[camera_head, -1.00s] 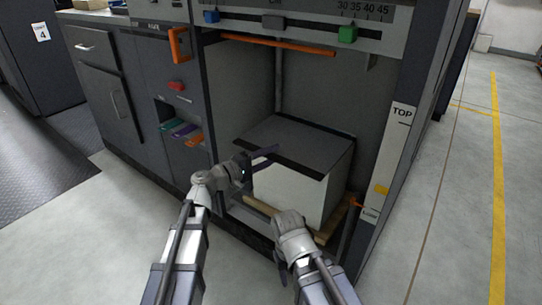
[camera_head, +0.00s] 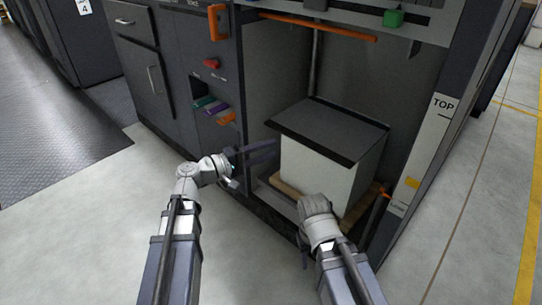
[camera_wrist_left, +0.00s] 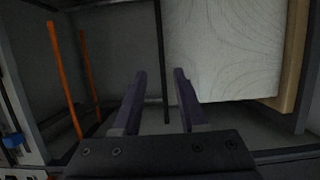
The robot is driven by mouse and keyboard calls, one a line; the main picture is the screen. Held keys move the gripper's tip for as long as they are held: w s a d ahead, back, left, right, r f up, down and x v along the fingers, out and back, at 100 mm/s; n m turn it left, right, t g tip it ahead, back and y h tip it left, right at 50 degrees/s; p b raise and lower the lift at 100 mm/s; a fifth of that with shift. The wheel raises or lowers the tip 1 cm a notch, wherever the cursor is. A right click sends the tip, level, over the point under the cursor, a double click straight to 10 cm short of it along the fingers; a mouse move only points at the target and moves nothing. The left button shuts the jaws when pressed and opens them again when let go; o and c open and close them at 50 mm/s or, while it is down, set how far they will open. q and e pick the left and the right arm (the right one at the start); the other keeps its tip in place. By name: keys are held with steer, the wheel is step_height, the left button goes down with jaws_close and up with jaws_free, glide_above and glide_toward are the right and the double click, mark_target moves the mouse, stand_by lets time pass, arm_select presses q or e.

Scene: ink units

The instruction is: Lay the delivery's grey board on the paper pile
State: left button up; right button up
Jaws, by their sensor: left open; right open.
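The grey board (camera_head: 335,123) lies flat on top of the white paper pile (camera_head: 315,172) in the delivery bay. A black strip runs along its front edge, and its front left corner juts out past the pile. My left gripper (camera_head: 274,151) is open and empty, its two dark fingers just left of the pile and below the board's corner. In the left wrist view my left gripper's fingers (camera_wrist_left: 160,75) are apart with nothing between them, and the pile's pale side (camera_wrist_left: 225,50) is to the right. My right gripper (camera_head: 306,245) is open, low before the pile, its fingers mostly hidden.
The pile stands on a wooden pallet (camera_head: 285,187). An orange bar (camera_head: 320,27) crosses the bay above, and an orange handle (camera_head: 217,22) is on the cabinet to the left. A post marked TOP (camera_head: 436,125) bounds the bay at right. The floor in front is clear.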

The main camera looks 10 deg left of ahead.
arm_select(q)
steer(key=s+d+f+m+g+y, duration=0.25)
steer(key=s+d+f+g, duration=0.2)
steer(key=f, duration=0.25)
steer(key=s+d+f+m+g+y, duration=0.2)
steer(key=s+d+f+m+g, duration=0.15)
steer(key=s+d+f, duration=0.2)
steer(key=s+a+f+m+g+y, duration=0.2)
steer(key=s+a+f+m+y, duration=0.3)
steer(key=s+f+y, duration=0.4)
steer(key=shift+s+a+f+g+y, duration=0.35)
steer(key=shift+a+y, duration=0.35)
steer(key=shift+y, duration=0.45)
